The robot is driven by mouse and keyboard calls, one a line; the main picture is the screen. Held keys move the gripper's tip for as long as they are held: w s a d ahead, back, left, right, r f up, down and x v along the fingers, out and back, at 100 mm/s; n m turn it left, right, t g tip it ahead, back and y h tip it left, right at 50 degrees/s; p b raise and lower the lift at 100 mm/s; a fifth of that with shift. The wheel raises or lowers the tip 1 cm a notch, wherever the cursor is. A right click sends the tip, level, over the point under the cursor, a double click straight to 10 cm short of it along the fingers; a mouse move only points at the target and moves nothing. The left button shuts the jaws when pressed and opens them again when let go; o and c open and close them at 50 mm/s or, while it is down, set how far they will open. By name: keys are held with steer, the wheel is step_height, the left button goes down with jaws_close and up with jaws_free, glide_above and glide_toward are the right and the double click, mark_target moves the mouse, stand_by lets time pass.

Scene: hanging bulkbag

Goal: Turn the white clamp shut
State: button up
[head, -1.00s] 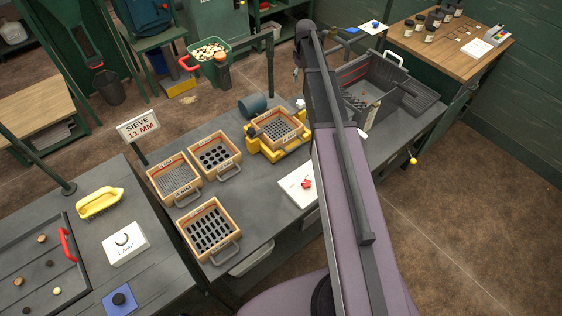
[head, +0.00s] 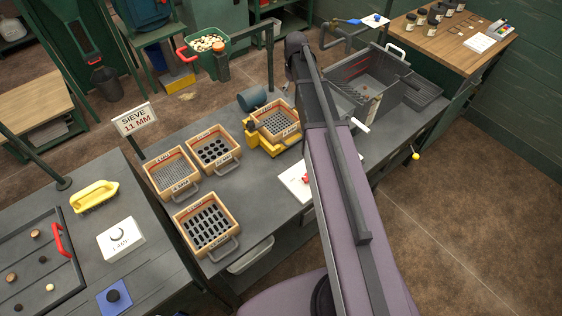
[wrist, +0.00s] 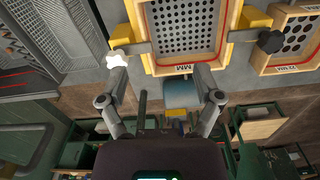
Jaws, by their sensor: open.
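The white clamp (wrist: 117,59) is a star-shaped knob at the left side of a wooden sieve tray (wrist: 186,35) in the wrist view. The tray sits in a yellow holder (wrist: 136,15), which shows in the head view (head: 263,139). A dark knob (wrist: 270,40) is on the holder's opposite side. My gripper (wrist: 162,80) is open and empty, its fingers spread below the tray's front edge. The left finger is just below the white knob in the picture; whether they touch cannot be told. My arm hides the gripper in the head view.
Several loose sieve trays, one with large holes (head: 213,147), stand left of the holder. A blue-grey cylinder (head: 252,99) lies behind it. A grey crate (head: 382,72) with white handles stands at the right. A white card (head: 294,182) lies in front.

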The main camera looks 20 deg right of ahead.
steer(key=s+a+f+m+b, duration=0.1)
steer(key=s+a+f+b, duration=0.4)
steer(key=s, duration=0.5)
steer(key=s+a+f+m+b, duration=0.1)
steer(key=s+a+f+b, duration=0.4)
steer(key=s, duration=0.5)
steer(key=shift+s+a+f+m+b, duration=0.15)
steer(key=shift+a+f+m+b, duration=0.3)
steer(key=shift+f, duration=0.2)
steer(key=shift+s+a, duration=0.2)
steer(key=shift+s, duration=0.35)
steer(key=shift+s+a, duration=0.15)
steer(key=shift+s, duration=0.35)
